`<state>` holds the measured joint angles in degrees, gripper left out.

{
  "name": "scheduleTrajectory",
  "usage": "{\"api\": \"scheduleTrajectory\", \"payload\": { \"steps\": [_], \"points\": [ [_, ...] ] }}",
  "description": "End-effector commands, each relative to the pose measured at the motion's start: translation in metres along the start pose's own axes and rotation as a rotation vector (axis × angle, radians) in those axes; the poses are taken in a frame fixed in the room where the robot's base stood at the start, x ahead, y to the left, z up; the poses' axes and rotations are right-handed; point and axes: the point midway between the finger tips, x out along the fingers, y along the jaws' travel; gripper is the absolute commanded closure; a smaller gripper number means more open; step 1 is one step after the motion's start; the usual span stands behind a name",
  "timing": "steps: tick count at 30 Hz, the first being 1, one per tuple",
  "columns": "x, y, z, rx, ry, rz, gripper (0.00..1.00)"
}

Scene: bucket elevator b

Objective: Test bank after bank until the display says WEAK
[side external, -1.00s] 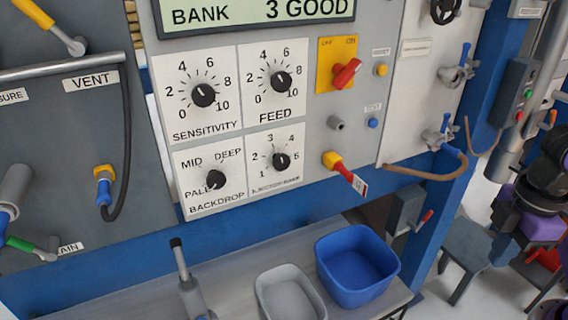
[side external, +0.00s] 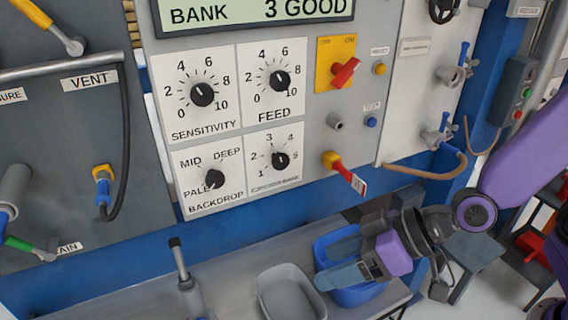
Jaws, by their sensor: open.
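The display (side external: 258,14) reads "BANK 3 GOOD". Below it, the small numbered bank dial (side external: 281,161) has a black knob; its label is blurred and I cannot tell its exact setting. A blue button (side external: 371,122) sits under a small label that appears to read TEST. My gripper (side external: 324,261) is open and empty, pointing left over the blue bin, below the panel and apart from the dial and button. Its fingers hide part of the bin.
Dials for sensitivity (side external: 203,93), feed (side external: 279,81) and backdrop (side external: 214,180) surround the bank dial. A red switch (side external: 346,72), a yellow button (side external: 380,69) and a tagged red-yellow handle (side external: 343,173) stick out nearby. The blue bin (side external: 328,244) and grey bin (side external: 290,292) stand below.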

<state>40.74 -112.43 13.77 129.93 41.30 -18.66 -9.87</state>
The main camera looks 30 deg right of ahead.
Motion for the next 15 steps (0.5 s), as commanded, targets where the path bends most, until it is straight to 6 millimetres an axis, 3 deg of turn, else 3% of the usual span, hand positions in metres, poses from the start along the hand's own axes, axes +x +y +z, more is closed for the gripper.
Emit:
{"api": "scheduleTrajectory", "payload": {
  "steps": [3,7,15],
  "points": [
    [0.025,0.012,-0.019,0.051,0.15,0.102,0.32],
    [0.04,0.032,-0.035,0.085,0.313,0.245,0.32],
    [0.036,0.078,-0.046,0.069,0.615,0.602,0.32]
  ]
}}
